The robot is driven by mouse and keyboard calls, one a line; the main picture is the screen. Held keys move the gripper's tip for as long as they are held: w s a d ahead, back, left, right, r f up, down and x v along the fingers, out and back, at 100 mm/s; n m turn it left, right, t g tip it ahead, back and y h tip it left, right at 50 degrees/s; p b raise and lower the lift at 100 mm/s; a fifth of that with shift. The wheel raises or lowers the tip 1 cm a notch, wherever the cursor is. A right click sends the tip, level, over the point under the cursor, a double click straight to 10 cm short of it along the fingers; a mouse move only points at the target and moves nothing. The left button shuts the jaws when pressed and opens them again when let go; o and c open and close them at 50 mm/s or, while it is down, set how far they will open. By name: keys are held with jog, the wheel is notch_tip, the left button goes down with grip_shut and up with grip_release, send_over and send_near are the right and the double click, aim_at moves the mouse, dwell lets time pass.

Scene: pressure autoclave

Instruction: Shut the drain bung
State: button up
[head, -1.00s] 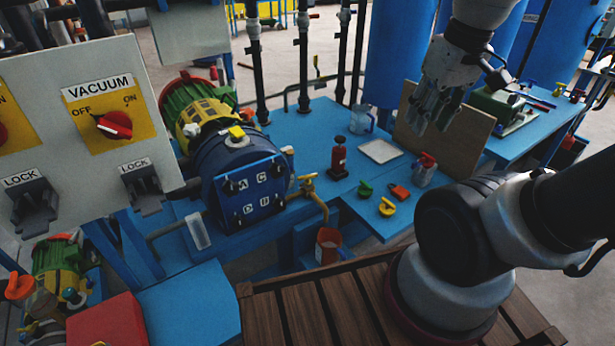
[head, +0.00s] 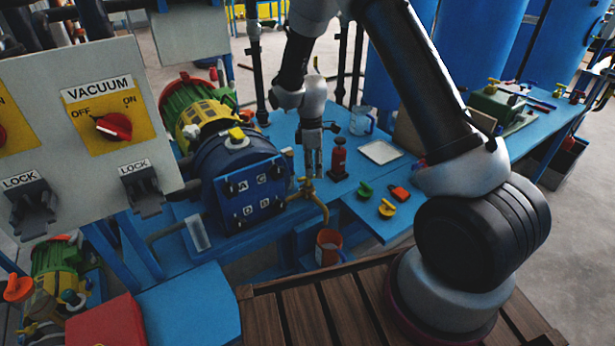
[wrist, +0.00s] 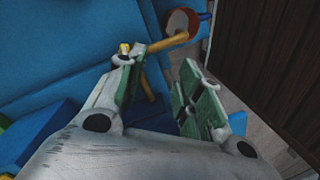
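A brass-yellow drain tap (head: 318,204) sticks out beside the lower right of the blue autoclave vessel (head: 243,185), its spout bending down toward an orange-red cup (head: 328,247). I take its small yellow top piece as the drain bung (head: 303,184); whether it is open or shut cannot be told. My gripper (head: 313,174) points down just above the tap. In the wrist view my gripper (wrist: 162,58) has its two fingers apart with nothing between the tips. There the yellow bung (wrist: 124,48) shows beside the left fingertip, the pipe (wrist: 166,43) runs past the tips, and the cup (wrist: 182,24) is beyond.
A white tray (head: 381,152), green piece (head: 365,190) and yellow piece (head: 386,208) lie farther right. The vacuum panel (head: 85,130) is at left. Wooden slats (head: 300,310) lie in front.

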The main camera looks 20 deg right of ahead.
aim_at(308, 182)
jog(key=w+n, duration=0.2)
jog(key=w+a+r+t, duration=0.1)
jog(key=shift+w+r+n, duration=0.1)
jog(key=shift+w+n, duration=0.2)
jog(key=shift+n, duration=0.1)
jog(key=shift+w+f+n, duration=0.1)
jog(key=shift+f+n, duration=0.1)
jog(key=shift+n, duration=0.5)
notch_tip(308, 182, down, 8)
jog(key=shift+r, duration=0.25)
grip_shut()
